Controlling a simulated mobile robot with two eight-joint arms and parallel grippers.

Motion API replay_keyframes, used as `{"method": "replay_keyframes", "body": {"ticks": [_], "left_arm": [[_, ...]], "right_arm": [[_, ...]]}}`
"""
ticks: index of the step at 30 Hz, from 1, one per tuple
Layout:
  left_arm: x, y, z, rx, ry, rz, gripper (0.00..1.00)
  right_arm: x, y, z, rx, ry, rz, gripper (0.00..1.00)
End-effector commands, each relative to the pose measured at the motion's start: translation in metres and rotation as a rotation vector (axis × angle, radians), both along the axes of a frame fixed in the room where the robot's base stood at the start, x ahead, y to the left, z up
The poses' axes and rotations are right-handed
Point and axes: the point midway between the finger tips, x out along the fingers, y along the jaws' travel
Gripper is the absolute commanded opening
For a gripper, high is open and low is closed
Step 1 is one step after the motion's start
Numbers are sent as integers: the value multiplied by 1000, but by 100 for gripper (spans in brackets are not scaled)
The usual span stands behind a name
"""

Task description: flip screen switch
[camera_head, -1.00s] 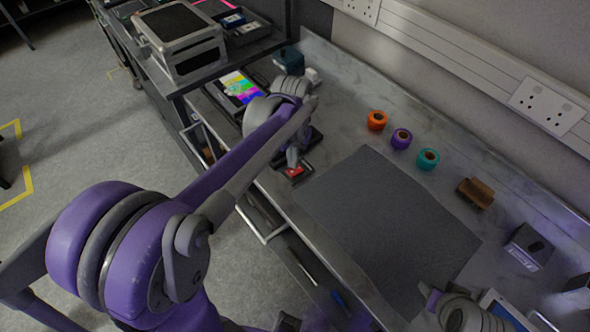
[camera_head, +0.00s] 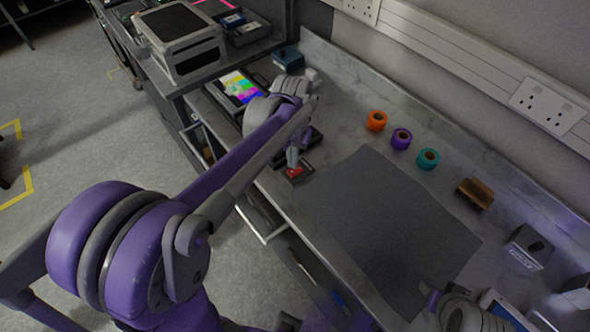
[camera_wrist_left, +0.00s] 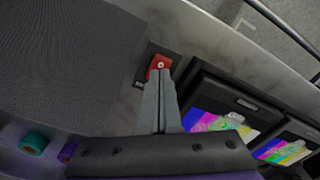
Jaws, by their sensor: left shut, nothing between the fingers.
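The screen switch is a small dark box with a red rocker (camera_head: 295,172) at the front edge of the bench. It also shows in the left wrist view, with its red rocker (camera_wrist_left: 159,63) just beyond my fingertips. My left gripper (camera_head: 292,160) is shut and empty, its tips at the red rocker. In the left wrist view the closed fingers (camera_wrist_left: 160,84) overlap the rocker's lower edge; touching seems likely but I cannot be sure. A screen with colour bars (camera_head: 240,86) lies behind my left wrist. Part of my right arm shows at the lower right; its fingers are not clear.
A dark grey mat (camera_head: 385,225) covers the bench beside the switch. Orange (camera_head: 376,121), purple (camera_head: 401,138) and teal (camera_head: 428,159) tape rolls stand behind it. A brown block (camera_head: 475,193) and a dark box (camera_head: 528,247) are further right.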

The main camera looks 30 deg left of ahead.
Motion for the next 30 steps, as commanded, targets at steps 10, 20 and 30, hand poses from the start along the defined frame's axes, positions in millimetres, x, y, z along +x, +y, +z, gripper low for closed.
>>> {"method": "replay_keyframes", "body": {"ticks": [10, 20, 30], "left_arm": [[0, 0, 0, 0, 0, 0, 0], [0, 0, -5, 0, 1, 0, 0], [0, 0, -10, 0, 1, 0, 0]], "right_arm": [[0, 0, 0, 0, 0, 0, 50], [-1, 0, -4, 0, 3, 0, 50], [-3, 0, -8, 0, 5, 0, 50]]}}
